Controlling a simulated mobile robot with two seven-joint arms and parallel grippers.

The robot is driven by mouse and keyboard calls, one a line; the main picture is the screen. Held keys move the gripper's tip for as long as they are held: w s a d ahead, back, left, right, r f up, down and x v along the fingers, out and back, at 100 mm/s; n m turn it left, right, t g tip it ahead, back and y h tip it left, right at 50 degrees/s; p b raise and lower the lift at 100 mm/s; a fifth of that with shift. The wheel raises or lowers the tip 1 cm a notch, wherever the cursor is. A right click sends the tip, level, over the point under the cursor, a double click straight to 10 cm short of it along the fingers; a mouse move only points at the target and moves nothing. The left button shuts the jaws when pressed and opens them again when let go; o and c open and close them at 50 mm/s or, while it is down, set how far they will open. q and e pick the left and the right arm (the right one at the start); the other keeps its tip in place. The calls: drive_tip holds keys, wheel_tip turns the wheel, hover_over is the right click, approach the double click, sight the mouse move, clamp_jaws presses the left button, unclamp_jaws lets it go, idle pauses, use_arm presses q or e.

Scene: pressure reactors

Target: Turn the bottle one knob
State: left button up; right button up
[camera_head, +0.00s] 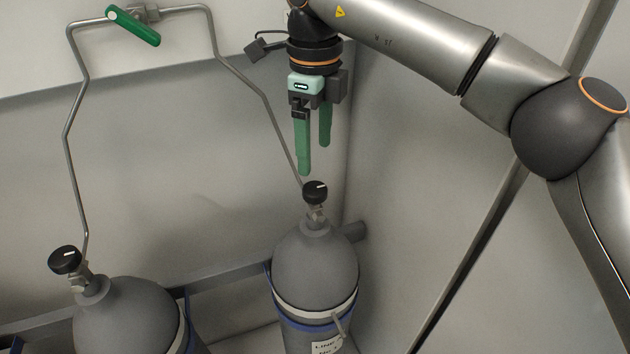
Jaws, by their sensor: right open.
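Two grey gas bottles stand against the wall, each with a black round knob on its valve. The right bottle (316,268) has its knob (315,192) at its top, with a white mark on it. The left bottle (128,318) has its knob (65,260) tilted toward the left, also with a white mark. I cannot tell for certain which is bottle one; the right bottle's label (327,346) is cut off by the frame edge. My right gripper (314,158) is open and empty, its green fingers pointing down just above the right knob, apart from it. My left gripper is out of view.
Thin metal pipes (69,140) run from both bottle valves up to a green-handled valve (134,26) on the wall. A grey rail (228,269) runs behind the bottles. A wall corner is close to the right bottle.

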sight(315, 188)
wheel_tip(315, 188, down, 8)
drive_tip(key=shift+r+p, duration=0.1)
drive_tip(key=shift+p, duration=0.2)
clamp_jaws()
idle(0.7)
